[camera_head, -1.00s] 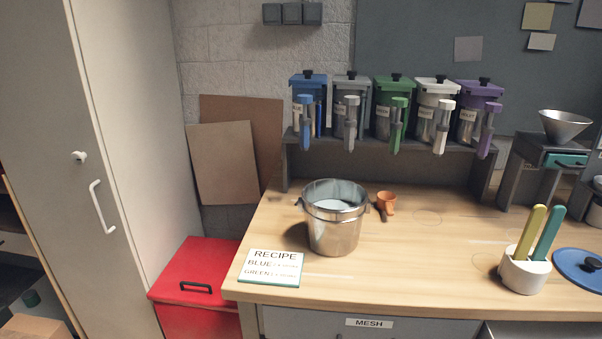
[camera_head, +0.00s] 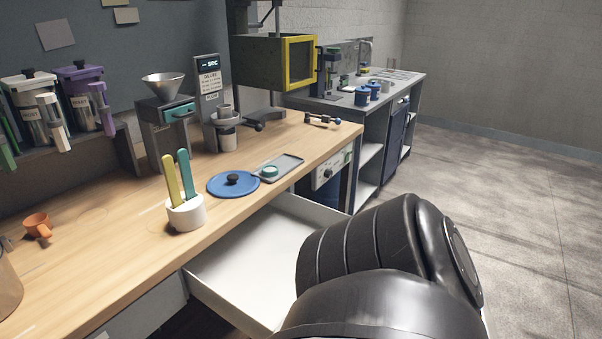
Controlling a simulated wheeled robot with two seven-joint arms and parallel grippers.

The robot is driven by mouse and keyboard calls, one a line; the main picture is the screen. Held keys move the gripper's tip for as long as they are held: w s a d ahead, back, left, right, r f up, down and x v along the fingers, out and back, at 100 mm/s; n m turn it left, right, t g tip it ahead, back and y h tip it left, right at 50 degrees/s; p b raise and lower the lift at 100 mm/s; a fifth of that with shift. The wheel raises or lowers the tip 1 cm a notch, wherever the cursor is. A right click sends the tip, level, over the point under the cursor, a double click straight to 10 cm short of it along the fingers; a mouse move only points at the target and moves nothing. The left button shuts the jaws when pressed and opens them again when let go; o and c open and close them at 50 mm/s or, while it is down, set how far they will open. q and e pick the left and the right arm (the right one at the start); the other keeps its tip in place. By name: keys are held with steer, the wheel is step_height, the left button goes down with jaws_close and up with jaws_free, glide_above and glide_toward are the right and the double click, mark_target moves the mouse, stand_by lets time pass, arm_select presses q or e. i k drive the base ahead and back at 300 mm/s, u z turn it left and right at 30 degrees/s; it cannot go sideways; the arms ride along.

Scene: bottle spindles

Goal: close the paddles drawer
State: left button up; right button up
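Two paddles, one yellow (camera_head: 171,182) and one teal (camera_head: 185,172), stand upright in a white holder (camera_head: 186,213) on the worktop above the drawer. My arm comes in from the lower right, over or in front of the drawer; its gripper is out of view. My other gripper is also not in view.
A funnel stand (camera_head: 165,108) and a yellow-framed box (camera_head: 280,62) stand behind. The floor (camera_head: 510,215) at right is clear.

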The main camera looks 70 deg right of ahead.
mark_target(246, 276)
steer(key=z, duration=3.85)
steer(key=k, duration=0.45)
steer(key=u, duration=1.45)
steer(key=i, duration=0.5)
steer(key=z, duration=0.05)
